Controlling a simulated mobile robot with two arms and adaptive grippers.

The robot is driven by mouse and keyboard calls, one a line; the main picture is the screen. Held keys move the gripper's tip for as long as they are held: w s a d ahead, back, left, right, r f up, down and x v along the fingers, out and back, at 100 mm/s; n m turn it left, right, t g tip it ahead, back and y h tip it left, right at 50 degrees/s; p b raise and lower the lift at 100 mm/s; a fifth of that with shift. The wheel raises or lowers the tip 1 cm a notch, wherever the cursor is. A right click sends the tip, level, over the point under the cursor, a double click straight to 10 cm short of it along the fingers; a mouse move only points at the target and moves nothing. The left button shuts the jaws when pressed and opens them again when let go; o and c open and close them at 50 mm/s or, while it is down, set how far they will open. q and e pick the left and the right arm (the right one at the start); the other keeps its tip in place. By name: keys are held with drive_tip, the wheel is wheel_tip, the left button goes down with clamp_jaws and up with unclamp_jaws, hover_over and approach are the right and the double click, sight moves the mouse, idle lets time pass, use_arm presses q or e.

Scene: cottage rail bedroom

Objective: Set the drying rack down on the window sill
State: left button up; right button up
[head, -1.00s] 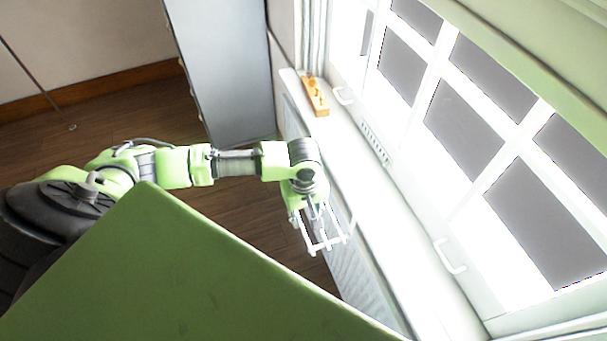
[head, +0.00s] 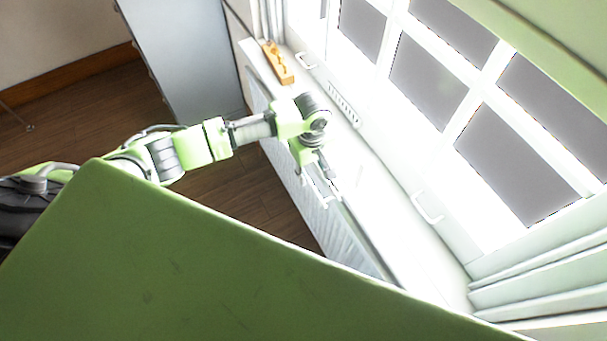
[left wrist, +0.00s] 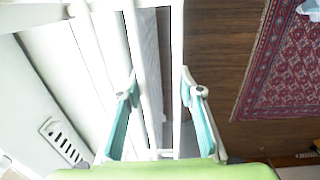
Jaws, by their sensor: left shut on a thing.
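The white drying rack (head: 331,196) is in my left gripper (head: 318,176), which is shut on it. In the head view the rack overlaps the inner edge of the white window sill (head: 388,225); I cannot tell its height above it. Bright light washes out much of the rack. In the left wrist view, the teal fingers of the left gripper (left wrist: 160,82) stand on either side of pale rack bars (left wrist: 137,55). My right gripper is not in view.
A wooden block with orange pieces (head: 278,64) is at the sill's far end. A radiator (head: 338,232) is below the sill. Window handles (head: 428,208) jut out over it. A grey cabinet (head: 185,60) stands behind. A red rug (left wrist: 290,70) lies on the floor.

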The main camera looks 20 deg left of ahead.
sight(332, 162)
use_arm(q)
drive_tip(key=shift+w+d+f+b, duration=0.25)
drive_tip(key=shift+w+d+b, duration=0.1)
drive_tip(key=shift+w+d, duration=0.4)
drive_tip(key=shift+w+d+f+b, duration=0.3)
drive_tip(key=shift+w+d, duration=0.25)
drive_tip(key=shift+w, duration=0.35)
drive_tip(key=shift+w+d+f+b, duration=0.25)
drive_tip(key=shift+w+d+b, duration=0.1)
drive_tip(key=shift+w+d, duration=0.4)
drive_tip(key=shift+w+a, duration=0.1)
drive_tip(key=o, duration=1.2)
drive_tip(key=shift+c, duration=0.2)
drive_tip(key=shift+r, duration=0.15)
drive_tip(key=r, duration=1.1)
drive_tip(key=shift+s+a+r, duration=0.1)
drive_tip(key=shift+s+r, duration=0.1)
drive_tip(key=shift+r, duration=0.2)
